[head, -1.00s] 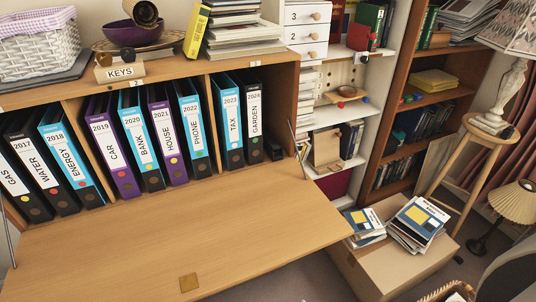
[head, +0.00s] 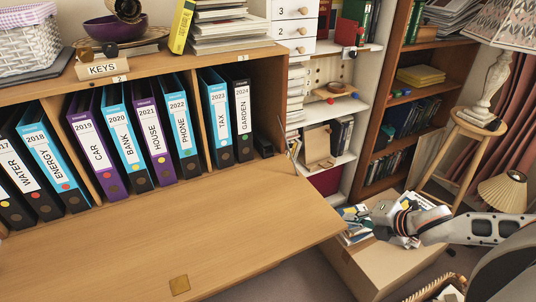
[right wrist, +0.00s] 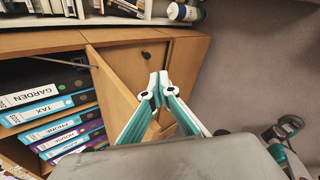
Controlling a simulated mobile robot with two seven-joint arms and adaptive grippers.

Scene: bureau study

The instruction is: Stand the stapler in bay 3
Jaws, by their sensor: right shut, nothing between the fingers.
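A small black object (head: 263,143), perhaps the stapler, is on the floor of bay 3 (head: 267,93), right of the black GARDEN binder (head: 242,120). It is too small to tell how it rests. My right gripper (head: 390,217) is at the right of the head view, above the cardboard box and well apart from the bay. In the right wrist view its white and teal fingers (right wrist: 155,80) meet at the tips, shut and empty. The GARDEN binder shows at the left there (right wrist: 42,90). My left gripper is not in view.
The fold-down wooden flap (head: 190,225) in front of the bays is bare except for a brass plate. Binders fill much of the bays. A cardboard box (head: 375,265) with magazines stands right of the flap. A lampshade (head: 503,190) is at the far right.

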